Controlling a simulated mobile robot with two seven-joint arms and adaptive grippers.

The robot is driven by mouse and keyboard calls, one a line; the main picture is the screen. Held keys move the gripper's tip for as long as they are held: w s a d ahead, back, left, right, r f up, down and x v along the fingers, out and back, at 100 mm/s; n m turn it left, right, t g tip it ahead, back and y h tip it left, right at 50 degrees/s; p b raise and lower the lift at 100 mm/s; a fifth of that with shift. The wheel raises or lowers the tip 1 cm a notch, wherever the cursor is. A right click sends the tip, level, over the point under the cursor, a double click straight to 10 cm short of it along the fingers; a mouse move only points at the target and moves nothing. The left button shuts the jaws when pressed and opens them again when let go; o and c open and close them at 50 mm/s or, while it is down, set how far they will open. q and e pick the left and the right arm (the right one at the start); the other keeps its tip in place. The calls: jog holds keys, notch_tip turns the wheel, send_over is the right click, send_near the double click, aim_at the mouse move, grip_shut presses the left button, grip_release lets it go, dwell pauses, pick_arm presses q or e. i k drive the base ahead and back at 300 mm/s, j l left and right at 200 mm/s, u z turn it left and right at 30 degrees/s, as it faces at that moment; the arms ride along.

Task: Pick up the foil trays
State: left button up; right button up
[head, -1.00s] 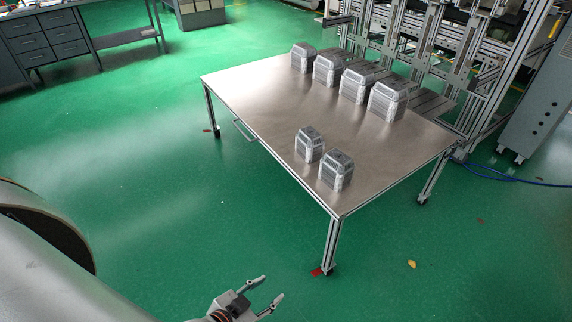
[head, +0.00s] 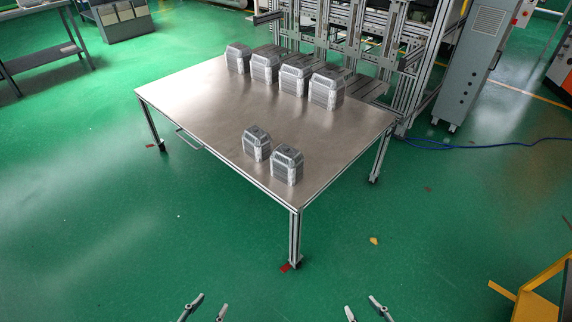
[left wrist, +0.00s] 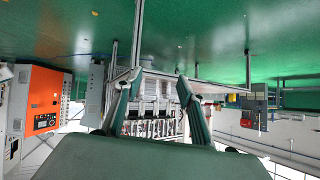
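Several stacks of silver foil trays stand on a metal table (head: 190,100) in the head view. Two stacks, a left one (head: 256,143) and a right one (head: 286,165), are near the table's front corner. Others stand along the back edge, from the far left stack (head: 238,58) to the large right one (head: 326,90). My left gripper (head: 210,306) is at the bottom edge, its fingers apart and empty, well short of the table. My right gripper (head: 363,308) is beside it, also open and empty. The left wrist view shows the left fingers (left wrist: 157,95) spread, with nothing between them.
Green floor lies clear between my grippers and the table. A metal frame rack (head: 345,35) stands behind the table and a grey cabinet (head: 475,70) at the back right. A blue cable (head: 470,145) lies on the floor. A yellow object (head: 530,295) is at the bottom right.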

aim_at(287, 162)
jog(key=i+j+z, duration=0.35)
jog(key=i, duration=0.2)
jog(key=i+j+z, duration=0.4)
jog(key=i, duration=0.15)
